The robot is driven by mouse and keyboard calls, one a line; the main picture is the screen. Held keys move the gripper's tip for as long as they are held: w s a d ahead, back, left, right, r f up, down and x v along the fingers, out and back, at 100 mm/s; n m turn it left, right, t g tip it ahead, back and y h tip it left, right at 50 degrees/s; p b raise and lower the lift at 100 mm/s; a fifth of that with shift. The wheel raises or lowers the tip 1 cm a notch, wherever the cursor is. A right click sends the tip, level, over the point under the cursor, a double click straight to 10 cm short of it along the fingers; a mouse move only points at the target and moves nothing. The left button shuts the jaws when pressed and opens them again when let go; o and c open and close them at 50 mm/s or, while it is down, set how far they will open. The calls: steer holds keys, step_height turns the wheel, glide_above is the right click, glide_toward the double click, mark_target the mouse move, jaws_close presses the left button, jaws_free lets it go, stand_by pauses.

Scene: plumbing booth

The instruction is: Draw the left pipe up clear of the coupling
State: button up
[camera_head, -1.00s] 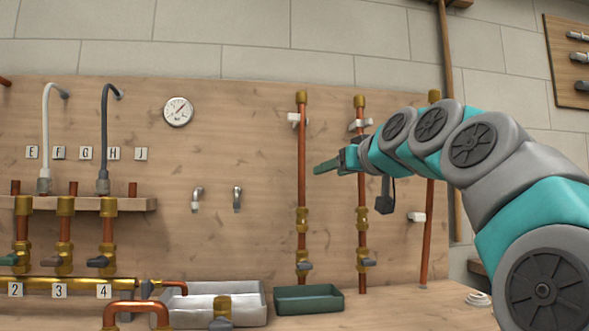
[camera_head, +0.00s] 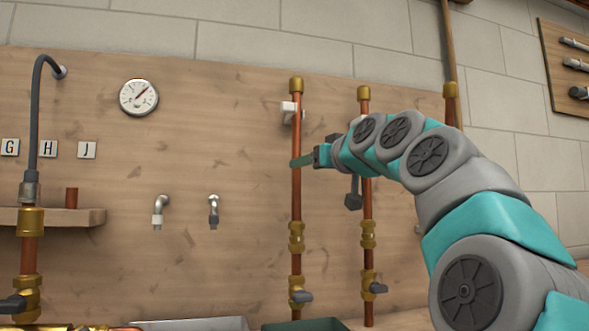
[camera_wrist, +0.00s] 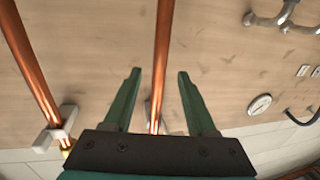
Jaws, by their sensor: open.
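The left pipe (camera_head: 296,195) is a copper tube standing upright against the board, with a brass cap on top. Its lower end goes into the brass coupling (camera_head: 296,237), above a grey-handled valve (camera_head: 299,296). My gripper (camera_head: 298,161) is at the pipe's upper half, well above the coupling. In the wrist view the green fingers of my gripper (camera_wrist: 159,72) are open, one on each side of the left pipe (camera_wrist: 161,50), with gaps to both. The coupling is out of the wrist view.
A second copper pipe (camera_head: 365,205) stands just right, behind my arm; it also shows in the wrist view (camera_wrist: 28,65). A white clip (camera_head: 288,112) sits at the left pipe's upper part. Taps (camera_head: 160,212) and a gauge (camera_head: 139,97) are left. A green tray (camera_head: 305,325) lies below.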

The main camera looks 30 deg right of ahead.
steer(key=w, duration=0.6)
steer(key=shift+d, duration=0.25)
steer(key=shift+w+f, duration=0.1)
steer(key=shift+c, duration=0.3)
jaws_close()
stand_by(0.8)
